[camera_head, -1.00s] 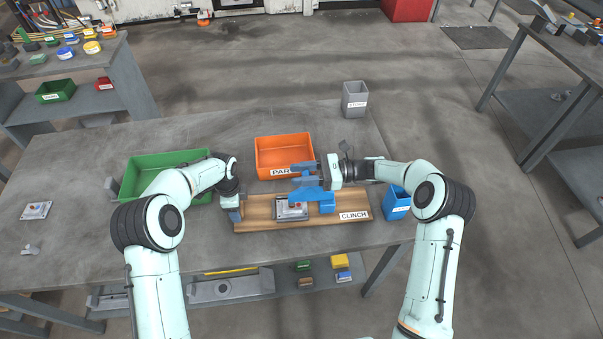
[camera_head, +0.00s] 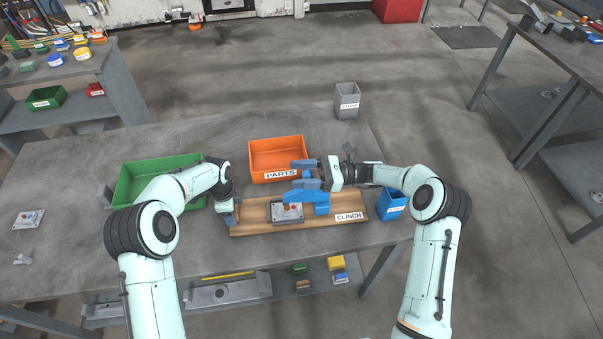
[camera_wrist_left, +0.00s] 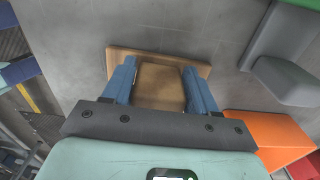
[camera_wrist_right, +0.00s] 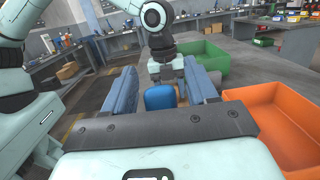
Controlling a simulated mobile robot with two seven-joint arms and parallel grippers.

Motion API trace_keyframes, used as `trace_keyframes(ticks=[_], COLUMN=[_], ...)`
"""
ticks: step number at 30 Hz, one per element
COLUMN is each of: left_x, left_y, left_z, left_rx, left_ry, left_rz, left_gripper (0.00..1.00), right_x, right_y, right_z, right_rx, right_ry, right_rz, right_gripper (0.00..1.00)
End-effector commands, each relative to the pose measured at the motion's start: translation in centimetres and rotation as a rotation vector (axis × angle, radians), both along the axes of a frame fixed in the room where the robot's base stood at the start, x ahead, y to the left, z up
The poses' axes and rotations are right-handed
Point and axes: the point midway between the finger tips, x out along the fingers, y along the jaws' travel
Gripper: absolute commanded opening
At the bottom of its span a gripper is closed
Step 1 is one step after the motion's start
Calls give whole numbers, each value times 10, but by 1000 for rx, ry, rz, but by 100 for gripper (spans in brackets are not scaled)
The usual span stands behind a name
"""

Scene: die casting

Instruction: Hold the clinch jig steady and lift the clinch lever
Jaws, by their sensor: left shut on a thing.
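The clinch jig is a wooden board (camera_head: 262,226) with a CLINCH label, lying along the table's front. A metal plate-like part (camera_head: 286,212) with small reddish spots sits on it, beside the blue clinch lever (camera_head: 297,193) and its blue mount (camera_head: 321,209). My left gripper (camera_head: 230,217) is shut on a wooden block (camera_wrist_left: 161,86) at the jig's left end. My right gripper (camera_head: 299,174) is open above and behind the lever, coming in from the right. In the right wrist view, a blue piece (camera_wrist_right: 160,97) shows between its spread fingers; contact cannot be told.
An orange PARTS bin (camera_head: 278,148) stands behind the jig. A green bin (camera_head: 128,188) is at left, partly behind my left arm. A blue bin (camera_head: 393,204) is beside the jig's right end, and a grey bin (camera_head: 347,101) stands at the back. The left tabletop is mostly clear.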

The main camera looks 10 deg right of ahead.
Motion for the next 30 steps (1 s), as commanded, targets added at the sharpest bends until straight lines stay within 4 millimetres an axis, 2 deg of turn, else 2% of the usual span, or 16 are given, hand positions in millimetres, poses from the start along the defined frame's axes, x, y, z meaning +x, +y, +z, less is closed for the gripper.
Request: trace_keyframes(ticks=[4,7,15,21,30], left_x=[1,1,1,1,1], left_y=[-1,-1,-1,0,0], left_z=[2,2,2,2,2], left_rx=[-1,-1,0,0,0], left_ry=[-3,-2,-2,-2,-2], left_rz=[-1,-1,-1,-1,-1], left_gripper=[0,0,0,0,0], right_x=[0,0,0,0,1], right_y=[0,0,0,1,0], right_z=[4,15,67,94,101], right_rx=[0,0,-1,0,0], right_ry=[-2,-3,-4,-2,1], right_rz=[1,1,0,1,0], right_gripper=[57,57,57,57,57])
